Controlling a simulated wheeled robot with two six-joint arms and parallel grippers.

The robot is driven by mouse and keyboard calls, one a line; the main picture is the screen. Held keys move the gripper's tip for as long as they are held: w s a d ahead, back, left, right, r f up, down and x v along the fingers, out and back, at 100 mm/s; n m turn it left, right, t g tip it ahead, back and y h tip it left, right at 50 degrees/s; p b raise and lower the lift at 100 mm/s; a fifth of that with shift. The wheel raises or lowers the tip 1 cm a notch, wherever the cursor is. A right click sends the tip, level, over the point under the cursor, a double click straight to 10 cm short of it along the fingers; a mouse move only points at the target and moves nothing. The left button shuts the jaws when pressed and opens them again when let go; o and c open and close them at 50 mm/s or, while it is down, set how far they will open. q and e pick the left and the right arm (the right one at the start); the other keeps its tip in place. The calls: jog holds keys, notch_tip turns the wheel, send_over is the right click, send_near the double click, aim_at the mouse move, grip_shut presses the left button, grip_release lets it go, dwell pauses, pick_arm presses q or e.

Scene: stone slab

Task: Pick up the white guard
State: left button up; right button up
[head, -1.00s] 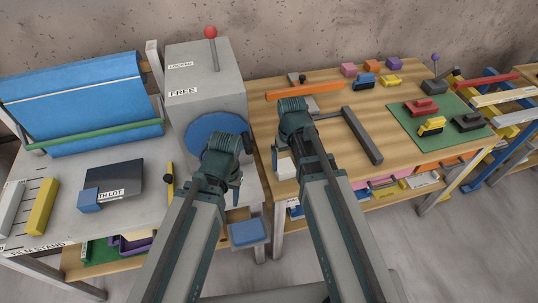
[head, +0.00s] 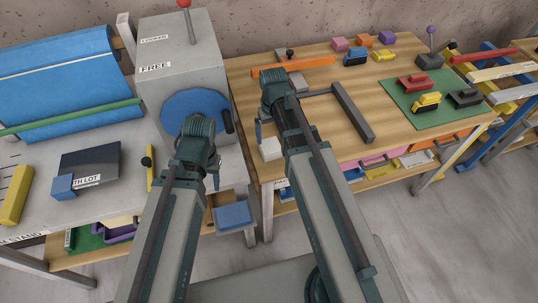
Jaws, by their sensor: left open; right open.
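A small white block (head: 270,149), which may be the white guard, sits at the left front edge of the wooden table (head: 310,130). My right gripper (head: 259,134) hangs down just left of and above the block in the picture. It is mostly hidden behind its own wrist, and I cannot tell if it touches the block. My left gripper (head: 215,178) is over the front edge of the grey bench and looks empty. Its fingers are small and partly hidden by the wrist.
A grey machine (head: 180,65) with a blue disc (head: 192,112) stands behind my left gripper. A dark grey bar (head: 353,112) and an orange bar (head: 293,66) lie on the table. A green mat (head: 405,113) holds toy-like blocks at right.

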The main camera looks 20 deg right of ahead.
aim_at(273, 150)
jog(key=shift+f+b, duration=1.35)
jog(key=shift+f, duration=0.55)
notch_tip(273, 150, down, 5)
jog(key=b, duration=0.5)
jog(key=shift+s+f, duration=0.15)
jog(key=c, duration=1.1)
